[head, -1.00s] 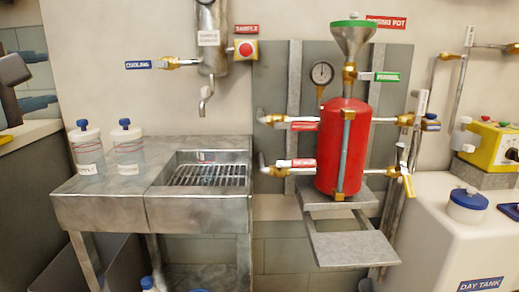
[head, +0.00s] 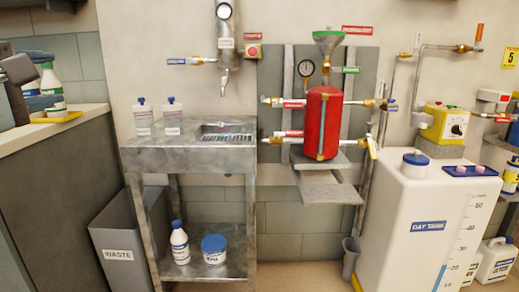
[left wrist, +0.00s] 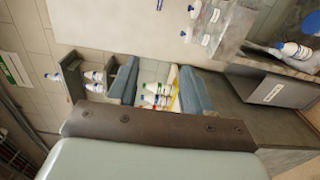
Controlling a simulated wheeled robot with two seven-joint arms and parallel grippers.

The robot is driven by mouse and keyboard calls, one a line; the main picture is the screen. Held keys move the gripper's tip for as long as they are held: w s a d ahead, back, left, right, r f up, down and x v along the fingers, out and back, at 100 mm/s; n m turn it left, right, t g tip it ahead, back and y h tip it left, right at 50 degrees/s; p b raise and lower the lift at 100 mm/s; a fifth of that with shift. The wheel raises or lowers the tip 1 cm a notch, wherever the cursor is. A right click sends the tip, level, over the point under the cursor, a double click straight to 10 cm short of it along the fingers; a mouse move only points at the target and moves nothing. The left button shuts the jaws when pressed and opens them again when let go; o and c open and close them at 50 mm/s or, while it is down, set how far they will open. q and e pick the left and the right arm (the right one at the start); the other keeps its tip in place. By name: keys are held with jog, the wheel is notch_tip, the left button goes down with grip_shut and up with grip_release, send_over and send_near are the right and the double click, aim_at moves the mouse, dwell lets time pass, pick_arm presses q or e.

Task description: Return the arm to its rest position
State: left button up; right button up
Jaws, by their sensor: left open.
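Several white bottles (left wrist: 156,93) show beyond the gap, standing on the counter behind. My right gripper is in neither view.
A counter (head: 50,130) stands at left, then a waste bin (head: 118,255) and a steel sink bench (head: 155,160) with sample bottles. A red pot (head: 322,120) hangs on the wall. A white day tank (head: 400,215) stands at right.

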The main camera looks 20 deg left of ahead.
pick_arm(q)
jog(key=w+a+f+m+g+h, duration=0.3)
jog(key=w+f, duration=1.5)
jog(key=f, duration=0.1)
jog(key=w+d+f+m+g+h+p, duration=0.1)
jog(key=w+d+f+m+g, duration=0.2)
jog(key=f, duration=0.8)
jog(key=w+d+f+m+g+h+p, duration=0.15)
jog(key=w+d+f, duration=0.35)
jog(key=f, duration=0.7)
jog(key=s+d+f+m+g+h, duration=0.1)
jog(key=s+d+f+m+g, duration=0.15)
jog(key=d+f, duration=0.6)
jog(key=s+d+f+m+g+h, duration=0.1)
jog(key=s+d+f+m+h, duration=0.2)
jog(key=f, duration=1)
jog(key=s+d+f+m+g, duration=0.2)
jog(key=s+d+f+m, duration=0.1)
jog(key=s+d+f, duration=0.3)
jog(key=s+d+f+m+g+p, duration=0.1)
jog(key=s+d+f+m+g, duration=0.2)
jog(key=s+d+f, duration=0.4)
jog(key=s+f, duration=0.1)
jog(key=s, duration=0.3)
jog(key=shift+s+f+m, duration=0.25)
jog(key=shift+f+m, duration=0.15)
